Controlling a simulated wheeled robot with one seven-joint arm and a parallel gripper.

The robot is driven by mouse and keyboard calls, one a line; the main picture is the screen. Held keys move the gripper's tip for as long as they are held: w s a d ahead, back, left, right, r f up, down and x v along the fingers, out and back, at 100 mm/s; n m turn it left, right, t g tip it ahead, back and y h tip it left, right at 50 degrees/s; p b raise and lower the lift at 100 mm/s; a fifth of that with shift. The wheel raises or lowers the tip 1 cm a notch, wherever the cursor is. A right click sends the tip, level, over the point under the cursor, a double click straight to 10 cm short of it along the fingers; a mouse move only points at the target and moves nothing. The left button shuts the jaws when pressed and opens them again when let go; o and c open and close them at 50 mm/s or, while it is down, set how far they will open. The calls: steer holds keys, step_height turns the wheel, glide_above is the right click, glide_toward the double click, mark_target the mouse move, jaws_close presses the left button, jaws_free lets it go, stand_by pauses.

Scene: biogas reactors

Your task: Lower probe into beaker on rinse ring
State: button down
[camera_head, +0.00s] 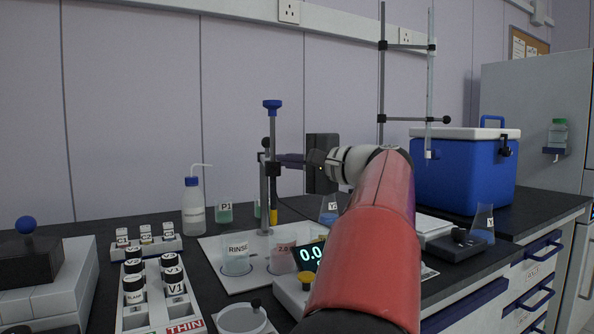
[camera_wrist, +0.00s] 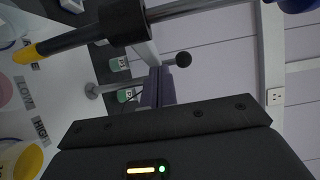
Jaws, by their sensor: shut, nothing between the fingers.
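The probe (camera_head: 273,170) hangs upright on its stand, with a blue cap (camera_head: 272,103) on top and a yellow tip (camera_head: 273,216). The tip also shows in the wrist view (camera_wrist: 27,53). The clear RINSE beaker (camera_head: 236,262) stands on the white plate, in front and left of the tip; the tip appears above rim level and outside it. The stand's post (camera_head: 264,195) carries a dark knob, seen in the wrist view (camera_wrist: 183,60). My gripper (camera_head: 284,159) is shut and empty beside the post and probe; its fingers show in the wrist view (camera_wrist: 160,80).
A pink-filled beaker (camera_head: 283,261) stands right of the RINSE beaker, near a meter display (camera_head: 308,255). A vial rack (camera_head: 155,295), wash bottle (camera_head: 194,208) and P1 beaker (camera_head: 224,213) are to the left. A blue cooler (camera_head: 462,172) and tall clamp stand (camera_head: 382,90) are to the right.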

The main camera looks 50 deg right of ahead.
mark_target(265, 162)
steer(key=shift+m+h, duration=0.5)
steer(key=shift+h, duration=0.3)
steer(key=shift+w+a+b, duration=0.25)
steer(key=shift+w+a, duration=0.2)
steer(key=shift+a, duration=0.3)
steer(key=shift+w+a+b, duration=0.3)
steer(key=shift+w+a, duration=0.2)
steer(key=shift+a, duration=0.3)
steer(key=shift+w+a+b, duration=0.25)
steer(key=shift+w+a, duration=0.2)
steer(key=shift+a, duration=0.3)
